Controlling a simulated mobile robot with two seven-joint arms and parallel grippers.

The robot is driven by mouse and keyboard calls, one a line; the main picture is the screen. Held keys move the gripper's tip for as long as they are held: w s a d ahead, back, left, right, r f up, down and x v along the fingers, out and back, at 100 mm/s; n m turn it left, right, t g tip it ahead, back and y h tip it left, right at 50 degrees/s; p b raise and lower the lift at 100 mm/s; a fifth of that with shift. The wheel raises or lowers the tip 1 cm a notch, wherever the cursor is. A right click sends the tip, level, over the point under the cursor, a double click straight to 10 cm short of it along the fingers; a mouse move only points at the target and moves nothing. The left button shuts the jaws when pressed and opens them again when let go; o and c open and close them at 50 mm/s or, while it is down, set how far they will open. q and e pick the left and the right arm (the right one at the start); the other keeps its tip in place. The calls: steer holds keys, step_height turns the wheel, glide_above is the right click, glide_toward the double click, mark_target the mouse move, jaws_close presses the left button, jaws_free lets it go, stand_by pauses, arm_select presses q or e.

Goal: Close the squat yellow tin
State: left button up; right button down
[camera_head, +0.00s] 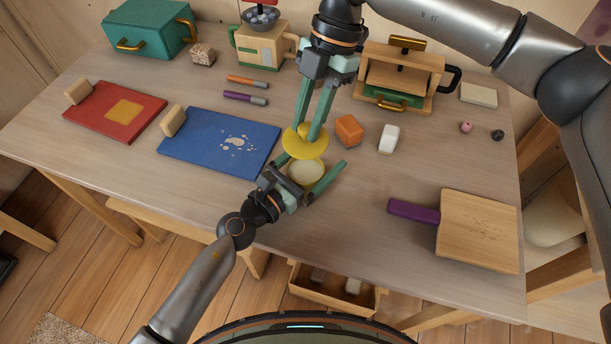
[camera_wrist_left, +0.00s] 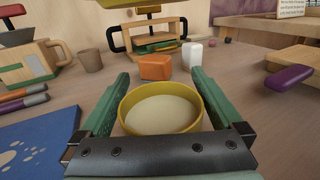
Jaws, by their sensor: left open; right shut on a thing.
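The squat yellow tin (camera_head: 306,172) stands open on the table, with a pale inside. It also shows in the left wrist view (camera_wrist_left: 160,110), between the fingers of my left gripper. My left gripper (camera_head: 312,171) is open around the tin, one finger on each side; I cannot tell whether they touch it. My right gripper (camera_head: 309,134) points down from above and is shut on the yellow lid (camera_head: 299,143). It holds the lid above the tin, towards its far side. In the left wrist view a part of the lid (camera_wrist_left: 132,3) shows at the top edge.
An orange block (camera_head: 349,130) and a white block (camera_head: 389,138) stand right of the lid. A blue board (camera_head: 200,152) lies to the left. A wooden board with a purple handle (camera_head: 478,230) lies at the right. The table front between them is clear.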

arm_select(q)
steer(key=shift+w+d, duration=0.1)
steer(key=shift+d, duration=0.05)
jaws_close()
stand_by(0.9)
